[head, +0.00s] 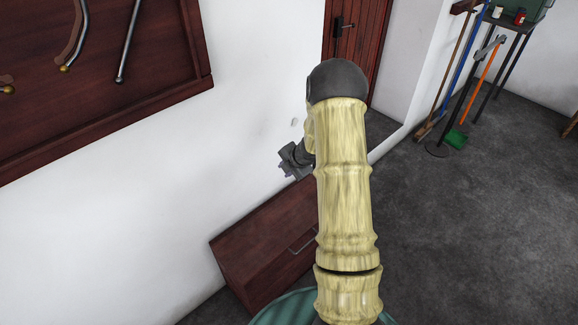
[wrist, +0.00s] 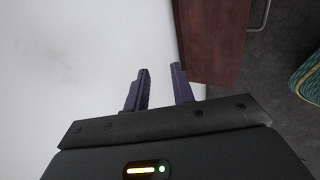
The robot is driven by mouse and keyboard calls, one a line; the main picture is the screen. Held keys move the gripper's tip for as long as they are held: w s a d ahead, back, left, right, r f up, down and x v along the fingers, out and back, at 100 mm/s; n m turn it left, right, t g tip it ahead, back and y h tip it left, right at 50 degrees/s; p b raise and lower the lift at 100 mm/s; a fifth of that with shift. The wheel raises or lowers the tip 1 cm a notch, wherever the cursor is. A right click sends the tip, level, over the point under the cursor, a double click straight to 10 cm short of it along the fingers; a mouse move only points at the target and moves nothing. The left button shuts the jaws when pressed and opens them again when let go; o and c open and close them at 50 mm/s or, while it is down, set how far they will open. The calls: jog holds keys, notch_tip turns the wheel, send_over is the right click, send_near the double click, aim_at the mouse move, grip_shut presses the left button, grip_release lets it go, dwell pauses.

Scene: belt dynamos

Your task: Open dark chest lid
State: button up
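The dark reddish-brown chest (head: 262,240) stands against the white wall, low in the head view, with a metal handle (head: 302,241) on its side facing the room. My arm hides its right part. In the wrist view the chest (wrist: 212,40) shows at the top right, with its handle (wrist: 262,14) beside it. The lid looks shut. My gripper (head: 290,162) is near the wall, above the chest's far end in the head view. In the wrist view its two fingers (wrist: 160,90) are apart with nothing between them, and no contact with the chest shows.
The white wall (head: 120,185) runs close along the left, with a dark wooden panel (head: 150,50) holding canes on it. A round green thing (head: 285,308) is in front of the chest. A door (head: 355,35) and tools, including a broom (head: 457,138), are farther back. Grey floor on the right is open.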

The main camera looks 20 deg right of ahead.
jog(key=shift+v, duration=1.2)
jog(key=shift+r, duration=0.1)
jog(key=s+a+r+m+h+p, duration=0.1)
jog(key=s+a+r+m+h, duration=0.1)
jog(key=s+a+r+m, duration=0.3)
jog(key=s+a+r+m+h, duration=0.1)
jog(key=s+r+m, duration=0.2)
jog(key=r+m, duration=0.4)
jog(key=s+a+r+m+g, duration=0.1)
jog(key=s+a+m, duration=0.3)
jog(key=s, duration=0.4)
jog(key=s+a+r+m+g+y+p, duration=0.1)
jog(key=s+a+r+m+g, duration=0.1)
jog(key=s+a+m, duration=0.3)
jog(key=s+r, duration=0.1)
jog(key=s, duration=0.2)
jog(key=shift+s+r+m+g, duration=0.3)
jog(key=shift+r, duration=0.1)
